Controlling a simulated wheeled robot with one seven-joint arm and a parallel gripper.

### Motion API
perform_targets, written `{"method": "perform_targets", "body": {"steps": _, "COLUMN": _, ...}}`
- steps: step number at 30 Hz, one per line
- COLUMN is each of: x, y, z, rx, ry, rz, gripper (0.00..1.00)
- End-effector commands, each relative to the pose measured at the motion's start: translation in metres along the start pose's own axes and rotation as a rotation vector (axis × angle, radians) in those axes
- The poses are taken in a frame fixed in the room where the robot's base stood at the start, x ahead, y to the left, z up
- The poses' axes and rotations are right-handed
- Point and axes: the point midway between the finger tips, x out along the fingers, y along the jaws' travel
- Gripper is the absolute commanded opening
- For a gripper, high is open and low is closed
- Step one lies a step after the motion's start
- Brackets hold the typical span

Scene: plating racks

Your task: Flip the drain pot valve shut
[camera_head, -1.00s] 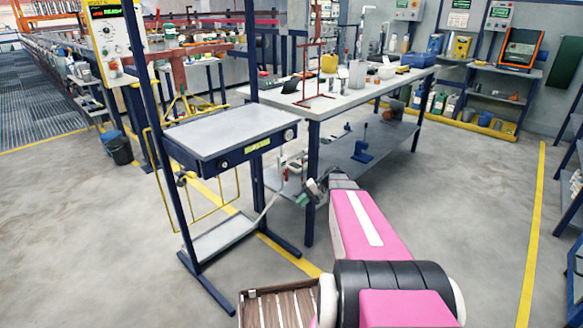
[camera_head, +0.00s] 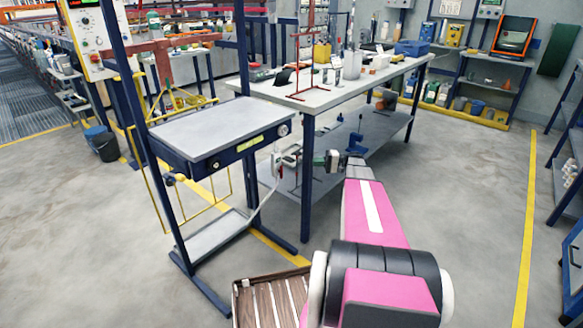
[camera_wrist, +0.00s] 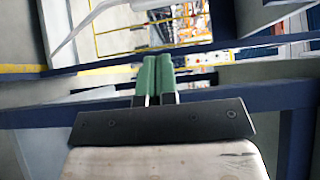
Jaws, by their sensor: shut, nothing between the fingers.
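A small pale fitting (camera_head: 277,164) hangs under the right end of the blue-framed stand (camera_head: 196,160). A thin light pipe (camera_head: 262,200) runs down from it toward the stand's lower shelf. This may be the drain pot and its valve, but it is too small to tell the valve's position. My gripper (camera_head: 319,159) is to the right of the fitting, by the workbench's front leg, and appears apart from it. In the wrist view its green fingers (camera_wrist: 157,64) are together with nothing between them. A pale curved pipe (camera_wrist: 82,28) shows at the upper left there.
The workbench (camera_head: 352,80) carries several items above a grey lower shelf (camera_head: 375,140) holding a blue tool (camera_head: 357,143). A dark blue bar (camera_wrist: 200,74) crosses the wrist view close to my fingers. Open floor (camera_head: 450,210) lies to the right.

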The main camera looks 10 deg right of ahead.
Motion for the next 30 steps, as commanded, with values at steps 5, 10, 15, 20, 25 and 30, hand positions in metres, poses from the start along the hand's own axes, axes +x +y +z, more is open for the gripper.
{"method": "perform_targets", "body": {"steps": 5, "x": 0.013, "y": 0.000, "z": 0.001, "rx": 0.001, "ry": -0.001, "rz": 0.001, "gripper": 0.00}}
{"method": "perform_targets", "body": {"steps": 10, "x": 0.041, "y": 0.000, "z": 0.001, "rx": 0.001, "ry": -0.003, "rz": 0.000, "gripper": 0.00}}
{"method": "perform_targets", "body": {"steps": 15, "x": 0.073, "y": 0.000, "z": 0.001, "rx": 0.001, "ry": -0.002, "rz": 0.001, "gripper": 0.00}}
{"method": "perform_targets", "body": {"steps": 20, "x": 0.102, "y": 0.000, "z": 0.001, "rx": 0.001, "ry": -0.001, "rz": 0.001, "gripper": 0.00}}
{"method": "perform_targets", "body": {"steps": 25, "x": 0.118, "y": -0.001, "z": 0.020, "rx": 0.001, "ry": -0.001, "rz": 0.001, "gripper": 0.00}}
{"method": "perform_targets", "body": {"steps": 30, "x": 0.126, "y": 0.000, "z": 0.027, "rx": 0.001, "ry": 0.001, "rz": 0.001, "gripper": 0.00}}
